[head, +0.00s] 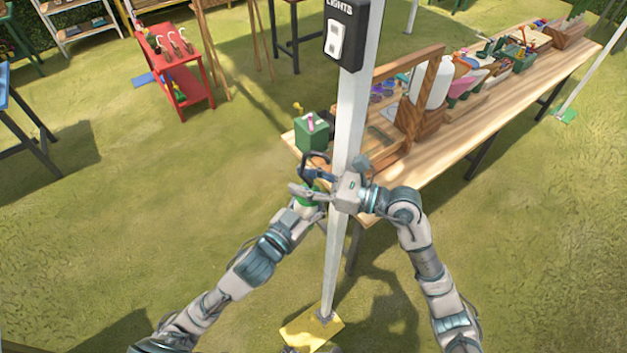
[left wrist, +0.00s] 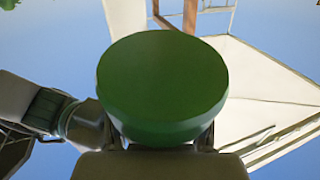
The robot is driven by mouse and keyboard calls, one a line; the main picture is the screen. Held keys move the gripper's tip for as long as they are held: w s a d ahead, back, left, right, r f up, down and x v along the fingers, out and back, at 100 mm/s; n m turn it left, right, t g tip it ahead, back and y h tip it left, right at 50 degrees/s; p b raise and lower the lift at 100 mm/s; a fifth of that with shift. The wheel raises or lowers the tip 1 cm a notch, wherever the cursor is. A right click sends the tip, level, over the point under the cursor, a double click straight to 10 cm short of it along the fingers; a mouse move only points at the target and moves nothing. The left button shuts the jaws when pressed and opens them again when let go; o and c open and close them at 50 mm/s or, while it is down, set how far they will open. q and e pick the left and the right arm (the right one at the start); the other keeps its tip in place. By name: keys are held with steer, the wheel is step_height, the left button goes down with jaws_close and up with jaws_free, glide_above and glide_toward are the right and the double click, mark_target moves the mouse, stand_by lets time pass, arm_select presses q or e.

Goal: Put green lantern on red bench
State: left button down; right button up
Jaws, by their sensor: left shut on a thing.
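The green lantern shows as a large round green end (left wrist: 163,87) close up in the left wrist view, held between the fingers of my left gripper. In the head view a small green part of the lantern (head: 304,202) shows at my left gripper (head: 308,192), just left of the white post. My right gripper (head: 318,190) is at the same spot beside the lantern, its arm crossing by the post. The two hands overlap, so I cannot tell its finger opening. The red bench (head: 168,62) stands far back at upper left with several cane-like handles on top.
A white post (head: 352,125) with a black light switch box (head: 346,35) rises from a yellow base plate (head: 311,328) right in front of me. A long wooden table (head: 440,165) with pots and tools is on the right. Open grass (head: 180,170) lies toward the bench.

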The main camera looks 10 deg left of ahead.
arm_select(q)
steer(key=shift+d+r, duration=0.1)
steer(key=shift+d, duration=0.05)
arm_select(e)
steer(key=shift+d+f, duration=0.1)
steer(key=c, duration=0.7)
arm_select(q)
steer(key=shift+s+r, duration=0.1)
arm_select(e)
steer(key=shift+w, duration=0.1)
jaws_close()
arm_select(q)
steer(key=c, duration=0.7)
jaws_free()
steer(key=o, duration=0.4)
